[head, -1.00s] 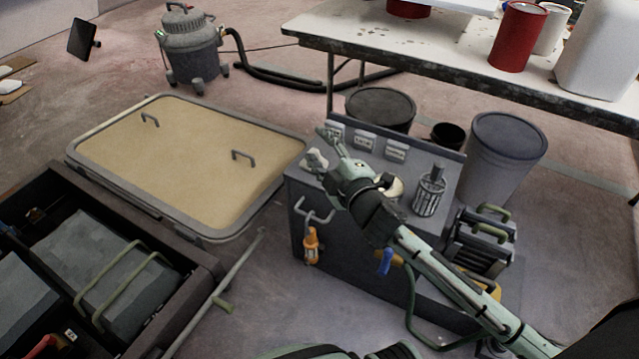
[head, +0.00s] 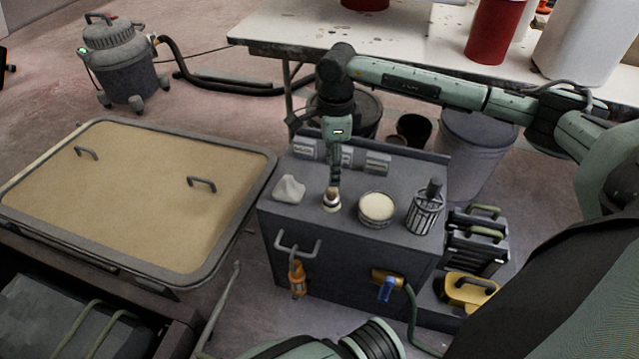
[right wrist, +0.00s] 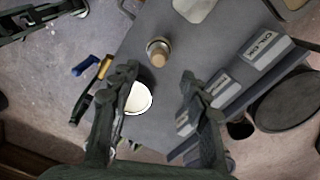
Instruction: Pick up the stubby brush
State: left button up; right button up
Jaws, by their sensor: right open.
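The stubby brush (head: 331,202) stands upright on the grey cabinet top, between a whitish lump and a round tin. In the right wrist view the brush (right wrist: 158,53) shows from above as a tan handle end over a pale round base, ahead of the fingers and roughly centred between them. My right gripper (head: 335,183) points down just above the brush. Its fingers (right wrist: 160,90) are apart with nothing between them. In the head view the gripper overlaps the brush's top, so contact is unclear there. I do not make out my left gripper.
The grey cabinet (head: 340,250) also holds the whitish lump (head: 289,189), the cream-filled tin (head: 376,208), a wire basket (head: 425,210) and labelled boxes (head: 377,163) along its back. A white table (head: 420,45) stands behind. A handled tan panel (head: 140,200) lies left.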

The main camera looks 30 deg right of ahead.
aim_at(332, 189)
jog(key=shift+s+f, duration=0.1)
jog(key=shift+f, duration=0.4)
jog(key=shift+s+f, duration=0.2)
jog(key=shift+f, duration=0.6)
notch_tip(332, 189, down, 4)
jog(key=shift+w+f, duration=0.1)
jog(key=shift+f, duration=0.05)
jog(key=shift+w+f, duration=0.1)
jog(key=shift+f, duration=0.25)
pick_arm(q)
jog(key=shift+s+f, duration=0.55)
jog(key=shift+s, duration=0.2)
pick_arm(e)
grip_shut()
